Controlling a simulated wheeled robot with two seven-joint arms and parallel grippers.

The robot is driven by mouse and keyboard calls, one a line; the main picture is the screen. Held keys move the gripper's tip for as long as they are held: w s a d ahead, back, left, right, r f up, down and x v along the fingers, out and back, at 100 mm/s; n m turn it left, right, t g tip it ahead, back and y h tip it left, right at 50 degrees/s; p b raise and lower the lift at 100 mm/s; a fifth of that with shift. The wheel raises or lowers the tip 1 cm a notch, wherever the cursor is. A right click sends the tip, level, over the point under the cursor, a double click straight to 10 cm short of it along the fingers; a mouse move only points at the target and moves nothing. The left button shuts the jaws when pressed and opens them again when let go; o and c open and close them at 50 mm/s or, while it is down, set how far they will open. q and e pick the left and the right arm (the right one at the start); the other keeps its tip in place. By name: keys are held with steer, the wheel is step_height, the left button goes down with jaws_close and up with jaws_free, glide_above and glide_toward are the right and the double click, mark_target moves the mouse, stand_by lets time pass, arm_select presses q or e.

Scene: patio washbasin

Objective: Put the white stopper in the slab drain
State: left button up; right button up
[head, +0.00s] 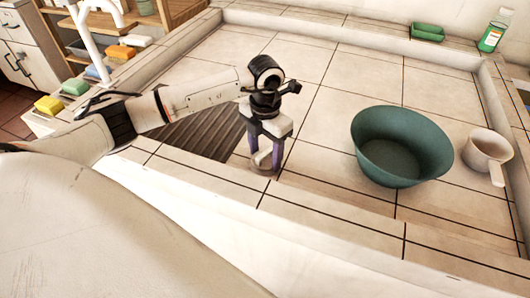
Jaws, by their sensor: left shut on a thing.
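My left gripper (265,159) points down over the tiled slab (330,150), its two purple-sided fingers on either side of the pale stopper (263,161). It is shut on the stopper, which is small and partly hidden by the fingers. A greyish round rim shows around and below the fingertips, low at the slab; it looks like the drain (262,171). I cannot tell whether the stopper is in the drain or just above it. My right gripper is not in view.
A dark ribbed panel (205,135) lies left of the gripper. A green basin (400,148) and a beige dipper (487,152) stand to the right. A green soap dish (428,32) and bottle (492,34) are on the back ledge. Coloured sponges (75,87) line the left ledge. The slab's middle is clear.

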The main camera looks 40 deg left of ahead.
arm_select(q)
steer(key=shift+f+b, duration=0.3)
steer(key=shift+f, duration=0.05)
stand_by(0.6)
steer(key=shift+r, duration=0.15)
steer(key=shift+r+p, duration=0.65)
steer(key=shift+r, duration=0.05)
steer(key=shift+f+b, duration=0.65)
steer(key=shift+f, duration=0.2)
stand_by(0.6)
steer(key=shift+r, duration=0.3)
steer(key=shift+r+p, duration=0.5)
steer(key=shift+p, duration=0.1)
steer(key=shift+f+b, duration=0.6)
steer(key=shift+f, duration=0.2)
stand_by(0.6)
steer(key=o, duration=0.8)
